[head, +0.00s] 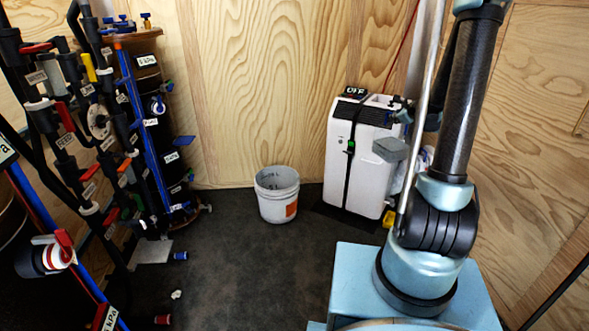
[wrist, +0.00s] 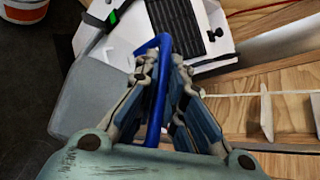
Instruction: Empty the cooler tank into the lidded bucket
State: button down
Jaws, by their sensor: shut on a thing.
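The cooler (head: 352,163) is a tall white unit with a dark vent on top, standing against the back wall; its top also shows in the wrist view (wrist: 215,30). A grey box, seemingly the tank (head: 390,149), is at the cooler's right front in the head view, and it fills the left of the wrist view (wrist: 85,115). My gripper (wrist: 160,75) is shut on a blue handle (wrist: 155,105). Where the handle joins the tank is hidden. A white bucket (head: 278,206) stands open on the floor left of the cooler; no lid shows on it.
A rack of pipes and valves (head: 110,130) fills the left side. Small loose parts (head: 180,256) lie on the dark floor near it. The floor (head: 260,270) in front of the bucket is clear. Wooden walls (head: 280,80) close the back and right.

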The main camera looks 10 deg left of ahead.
aim_at(277, 188)
jog(key=u, duration=0.05)
jog(key=k, duration=0.45)
jog(key=u, duration=1.6)
jog(key=i, duration=1.2)
jog(key=z, duration=0.05)
